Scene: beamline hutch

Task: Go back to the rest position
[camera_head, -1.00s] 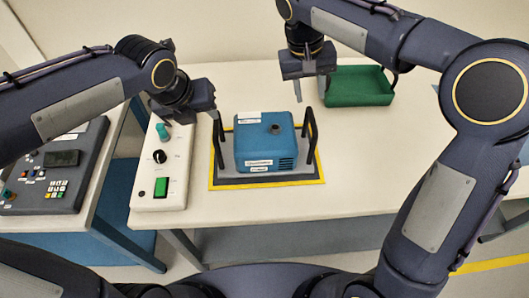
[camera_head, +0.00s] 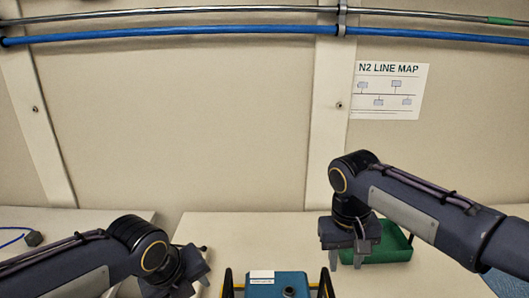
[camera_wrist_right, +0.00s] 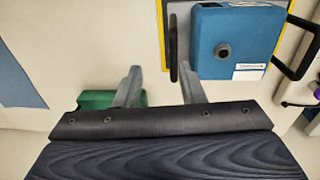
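My right gripper (camera_head: 347,257) points down in front of the green tray in the head view. Its two fingers are apart with nothing between them; they also show open in the right wrist view (camera_wrist_right: 162,82). My left gripper (camera_head: 198,268) is low, left of the blue box (camera_head: 262,288). It is seen edge-on, so its opening is unclear, and I see nothing held. The blue box is cut off by the bottom edge of the head view; it also shows in the right wrist view (camera_wrist_right: 215,25), apart from the fingers.
Black upright handles (camera_head: 325,284) flank the box. The green tray (camera_head: 400,252) is close behind the right gripper. A wall with a blue pipe (camera_head: 180,22) and a line map (camera_head: 388,90) stands behind.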

